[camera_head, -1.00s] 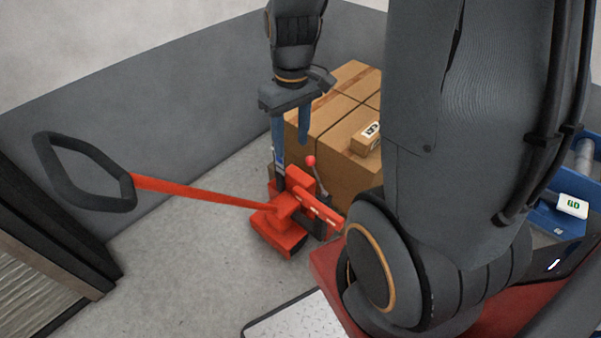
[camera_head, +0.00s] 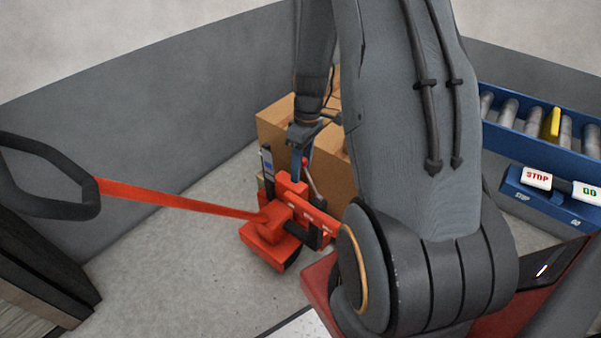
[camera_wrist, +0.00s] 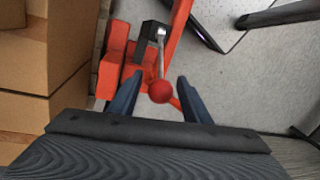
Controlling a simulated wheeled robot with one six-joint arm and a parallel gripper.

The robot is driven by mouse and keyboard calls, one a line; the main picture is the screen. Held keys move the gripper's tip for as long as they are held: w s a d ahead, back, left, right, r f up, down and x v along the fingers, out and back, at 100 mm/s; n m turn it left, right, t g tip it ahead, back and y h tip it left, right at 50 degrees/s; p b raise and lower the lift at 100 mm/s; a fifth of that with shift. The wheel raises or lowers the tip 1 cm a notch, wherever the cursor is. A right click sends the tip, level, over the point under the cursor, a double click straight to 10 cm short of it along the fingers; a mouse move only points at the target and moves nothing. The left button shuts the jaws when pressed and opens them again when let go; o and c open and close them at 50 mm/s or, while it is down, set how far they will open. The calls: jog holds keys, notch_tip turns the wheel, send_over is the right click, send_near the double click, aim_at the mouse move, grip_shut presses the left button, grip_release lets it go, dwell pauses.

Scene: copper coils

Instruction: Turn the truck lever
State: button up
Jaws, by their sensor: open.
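The truck lever is a thin metal rod with a red ball knob (camera_wrist: 160,91). In the wrist view it lies between the two blue fingers of my open gripper (camera_wrist: 158,98), apart from both. In the head view the knob (camera_head: 305,161) shows close beside my gripper (camera_head: 303,165), which reaches down from above and partly hides the rod. The lever is mounted on the red pallet truck (camera_head: 266,236). The truck's long red handle (camera_head: 175,198) runs left to a black loop grip (camera_head: 50,208).
Cardboard boxes (camera_head: 275,129) stand right behind the truck. A blue roller conveyor (camera_head: 540,140) and a blue panel with STOP (camera_head: 537,178) and GO (camera_head: 588,192) buttons are at the right. Grey floor (camera_head: 180,262) is clear left of the truck.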

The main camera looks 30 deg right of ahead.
jog(key=shift+s+a+f, duration=0.1)
jog(key=shift+a+f, duration=0.05)
jog(key=shift+f, duration=0.8)
jog(key=shift+c, duration=0.2)
grip_shut()
